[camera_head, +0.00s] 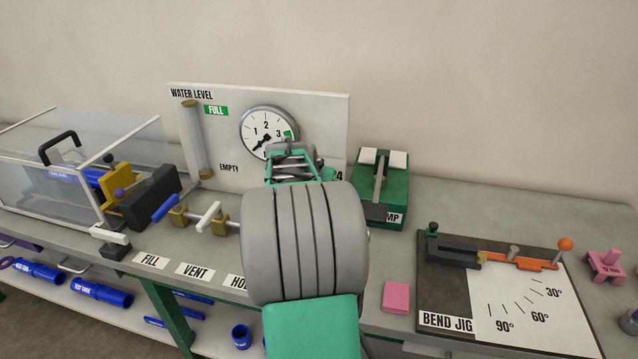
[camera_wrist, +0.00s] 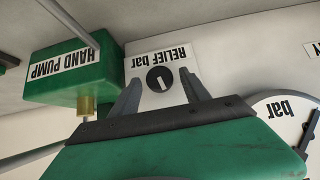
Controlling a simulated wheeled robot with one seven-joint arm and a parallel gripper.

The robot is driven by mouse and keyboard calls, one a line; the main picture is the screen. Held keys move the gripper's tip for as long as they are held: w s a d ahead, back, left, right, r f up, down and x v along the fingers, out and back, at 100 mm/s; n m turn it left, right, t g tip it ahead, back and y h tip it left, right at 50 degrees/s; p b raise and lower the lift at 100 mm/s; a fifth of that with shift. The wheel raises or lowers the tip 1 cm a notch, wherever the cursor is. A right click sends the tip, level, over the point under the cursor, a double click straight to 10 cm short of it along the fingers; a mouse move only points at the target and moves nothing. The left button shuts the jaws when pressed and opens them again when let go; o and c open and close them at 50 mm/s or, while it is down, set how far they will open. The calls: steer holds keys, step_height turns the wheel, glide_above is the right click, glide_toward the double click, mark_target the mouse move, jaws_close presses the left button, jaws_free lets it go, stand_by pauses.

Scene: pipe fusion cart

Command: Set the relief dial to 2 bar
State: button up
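The relief dial (camera_wrist: 160,78) is a round black knob with a pale pointer line, on a white panel marked "RELIEF bar" in the wrist view. That view is upside down, and the dial's scale numbers are not readable in it. My gripper (camera_wrist: 161,74) is open, with one finger on each side of the dial in the picture. No contact shows, and the gap to the dial is hard to judge. In the head view my gripper (camera_head: 294,160) and arm hide the dial; only a "4" shows at the panel's right edge.
A pressure gauge (camera_head: 267,133) on the white panel (camera_head: 321,117) has its needle at the low end. The green hand pump (camera_head: 394,196) stands close to the right. A bend jig (camera_head: 450,321) lies further right; a clear-walled box (camera_head: 28,155) is at the left.

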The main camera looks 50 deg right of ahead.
jaws_close()
stand_by(0.3)
steer(key=shift+w, duration=0.1)
steer(key=shift+w+a+f+n+g+h+p, duration=0.15)
steer(key=shift+n+g+h+p, duration=0.5)
steer(key=shift+g, duration=0.35)
steer(key=shift+w+r+n+g+h+p, duration=0.1)
steer(key=shift+w+n+g+h+p, duration=0.1)
steer(key=shift+n+g+h+p, duration=0.55)
steer(key=shift+w+a+f+n+g+h+p, duration=0.15)
steer(key=shift+n+g+h+p, duration=0.4)
steer(key=shift+g, duration=0.7)
steer(key=shift+o, duration=0.6)
jaws_free()
